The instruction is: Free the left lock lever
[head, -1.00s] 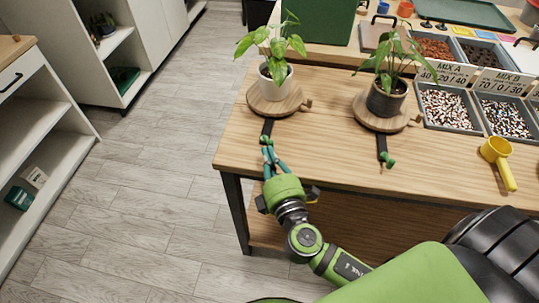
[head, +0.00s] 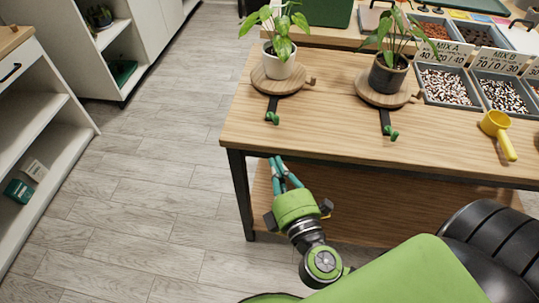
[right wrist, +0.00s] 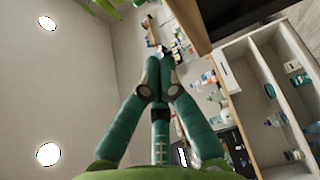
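The left lock lever (head: 273,105) is a short black bar with a green knob (head: 272,117). It sticks out toward the table's front edge from under the left round wooden turntable (head: 297,86), which carries a plant in a white pot (head: 279,65). My right gripper (head: 275,160) is at the table's front edge, apart from the lever and nearer to me. Its teal fingers come together at the tips with nothing seen between them; they also show in the right wrist view (right wrist: 160,58). My left gripper is out of view.
A second turntable (head: 361,90) with a plant in a dark pot (head: 388,75) has its own lever (head: 385,120). A yellow scoop (head: 497,131) lies at the right. Bins of mix (head: 447,88) stand behind. The tabletop in front of the levers is clear.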

